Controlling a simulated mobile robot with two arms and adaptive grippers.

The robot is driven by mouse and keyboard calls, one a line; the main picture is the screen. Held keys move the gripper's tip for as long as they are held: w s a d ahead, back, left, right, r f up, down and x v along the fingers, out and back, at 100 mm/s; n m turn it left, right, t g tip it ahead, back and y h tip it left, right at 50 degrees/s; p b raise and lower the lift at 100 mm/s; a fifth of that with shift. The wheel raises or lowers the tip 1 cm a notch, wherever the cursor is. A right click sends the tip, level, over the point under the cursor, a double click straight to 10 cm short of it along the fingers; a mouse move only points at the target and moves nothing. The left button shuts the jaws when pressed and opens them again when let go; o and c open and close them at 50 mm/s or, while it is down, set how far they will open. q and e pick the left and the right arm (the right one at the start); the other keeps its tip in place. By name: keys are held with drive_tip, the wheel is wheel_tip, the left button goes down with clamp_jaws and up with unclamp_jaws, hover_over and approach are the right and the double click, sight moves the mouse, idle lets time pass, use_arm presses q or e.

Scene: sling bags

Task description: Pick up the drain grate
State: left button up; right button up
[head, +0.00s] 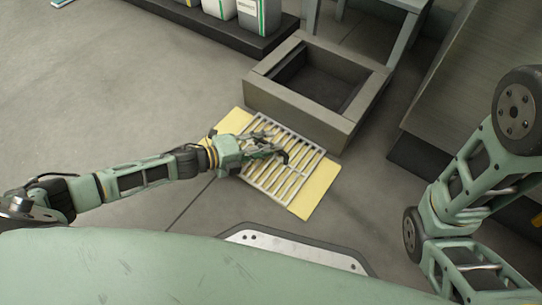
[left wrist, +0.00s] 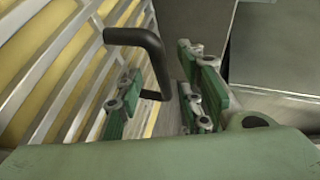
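The drain grate (head: 293,183) is a pale metal grid of parallel bars. It lies on a flat yellow panel (head: 317,197) on the floor. A black bent handle (head: 284,157) stands up from it. My left gripper (head: 262,145) is low over the grate, by the handle. In the left wrist view the grate (left wrist: 62,75) fills the left side. The handle (left wrist: 157,58) reaches into the gap between the two spread fingers of the left gripper (left wrist: 163,100). Contact with the handle cannot be made out. My right arm is at the right edge; its gripper is out of view.
A square concrete basin (head: 292,99) with a dark opening is just behind the grate. A dark low platform (head: 215,28) with white containers is at the back. A large grey sloped panel (head: 455,75) stands at the right. Floor to the left is clear.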

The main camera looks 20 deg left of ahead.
use_arm(q)
drive_tip(key=shift+c, duration=0.5)
drive_tip(key=c, duration=0.8)
drive_tip(key=shift+s+f, duration=0.1)
